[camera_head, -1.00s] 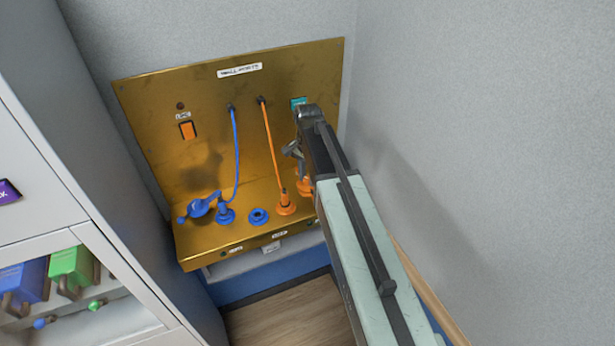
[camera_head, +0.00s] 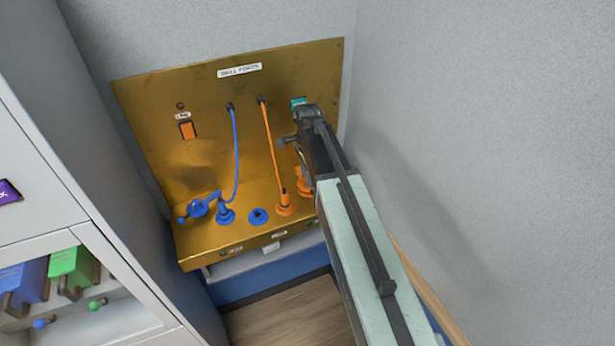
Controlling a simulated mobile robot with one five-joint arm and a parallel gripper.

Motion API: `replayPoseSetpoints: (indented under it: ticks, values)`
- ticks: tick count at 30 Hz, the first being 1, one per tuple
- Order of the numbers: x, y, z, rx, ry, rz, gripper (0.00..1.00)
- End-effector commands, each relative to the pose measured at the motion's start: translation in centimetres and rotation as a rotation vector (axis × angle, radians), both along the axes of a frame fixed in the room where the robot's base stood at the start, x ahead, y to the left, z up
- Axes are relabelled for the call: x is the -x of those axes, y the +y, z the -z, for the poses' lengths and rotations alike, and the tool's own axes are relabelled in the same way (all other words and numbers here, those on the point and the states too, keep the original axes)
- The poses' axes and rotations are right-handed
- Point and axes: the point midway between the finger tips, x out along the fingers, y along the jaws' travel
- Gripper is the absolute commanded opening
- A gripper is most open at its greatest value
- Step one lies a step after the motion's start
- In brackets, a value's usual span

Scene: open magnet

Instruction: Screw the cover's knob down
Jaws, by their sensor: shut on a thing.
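My gripper (camera_head: 301,168) reaches down at the right end of the brass panel. It is shut, with its fingertips at an orange part, the cover's knob (camera_head: 304,188), which is mostly hidden behind my arm. I cannot see how far down the knob sits. A blue cover with a small knob (camera_head: 199,208) sits at the left of the panel's shelf, beside the port with the blue cable.
The brass panel (camera_head: 215,115) carries a blue cable (camera_head: 236,155), an orange cable (camera_head: 272,150), an open blue port (camera_head: 258,216) and an orange switch (camera_head: 187,130). A grey cabinet (camera_head: 110,190) stands close on the left; a wall is on the right.

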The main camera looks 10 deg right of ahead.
Motion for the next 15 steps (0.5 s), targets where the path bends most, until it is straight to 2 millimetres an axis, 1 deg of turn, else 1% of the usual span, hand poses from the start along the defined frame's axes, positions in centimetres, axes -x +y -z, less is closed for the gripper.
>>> replayPoseSetpoints:
  ticks: [10,11,12,13,15]
  values:
    - [0.0,0.01,0.0,0.0,0.0,0.003,0.0]
    - [0.0,0.01,0.0,0.0,0.0,0.003,0.3]
    - [0.0,0.01,0.0,0.0,0.0,0.003,0.41]
    - [0.0,0.01,0.0,0.0,0.0,0.003,0.49]
    - [0.0,0.02,0.0,0.0,0.0,0.002,0.49]
